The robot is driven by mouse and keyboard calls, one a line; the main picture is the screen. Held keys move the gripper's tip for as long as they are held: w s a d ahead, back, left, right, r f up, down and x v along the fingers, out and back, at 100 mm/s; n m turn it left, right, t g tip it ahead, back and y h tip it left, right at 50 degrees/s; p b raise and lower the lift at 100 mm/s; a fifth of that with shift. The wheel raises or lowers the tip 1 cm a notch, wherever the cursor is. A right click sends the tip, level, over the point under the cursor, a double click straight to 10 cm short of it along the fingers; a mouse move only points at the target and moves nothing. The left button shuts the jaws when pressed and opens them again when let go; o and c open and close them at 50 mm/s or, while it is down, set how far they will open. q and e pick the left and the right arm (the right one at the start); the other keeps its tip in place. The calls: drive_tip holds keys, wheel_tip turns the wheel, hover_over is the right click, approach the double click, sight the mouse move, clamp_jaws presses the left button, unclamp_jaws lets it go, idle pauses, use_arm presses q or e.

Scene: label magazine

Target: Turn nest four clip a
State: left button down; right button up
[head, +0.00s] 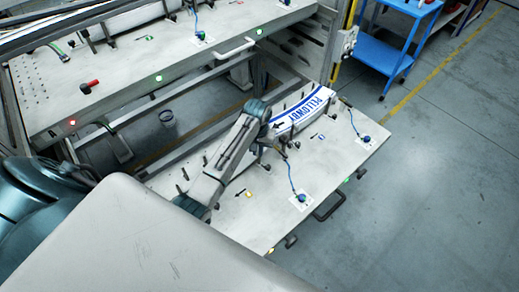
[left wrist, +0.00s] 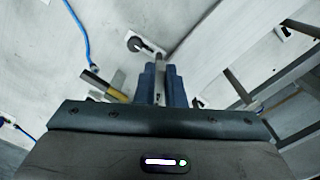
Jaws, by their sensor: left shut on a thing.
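My left gripper (head: 279,150) is low over the pulled-out drawer tray (head: 225,222), beside a white and blue label plate (head: 318,98) that reads PELLOWBY. In the left wrist view its blue fingers (left wrist: 161,80) are shut on a slim grey upright piece (left wrist: 159,60), which looks like a clip; the fingers hide much of it. Which nest it belongs to cannot be read. A black round knob (left wrist: 134,43) on a light pad is just beyond the fingers. My right gripper is not in view.
Blue-corded parts on white pads (head: 302,199) lie on the tray, with several dark upright pins along its back. An upper shelf (head: 130,85) with a red-handled part (head: 90,85) is behind. A blue cart (head: 385,50) stands on the floor at right.

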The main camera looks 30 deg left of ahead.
use_arm(q)
drive_tip(key=m, duration=0.3)
drive_tip(key=a+m, duration=0.1)
drive_tip(key=m, duration=0.1)
drive_tip(key=shift+w+r+m, duration=0.1)
drive_tip(key=shift+r+m, duration=0.1)
drive_tip(key=shift+m, duration=0.2)
drive_tip(key=shift+a, duration=0.1)
idle(0.3)
drive_tip(key=c, duration=1.6)
unclamp_jaws()
drive_tip(key=shift+c, duration=0.2)
drive_tip(key=shift+o, duration=0.6)
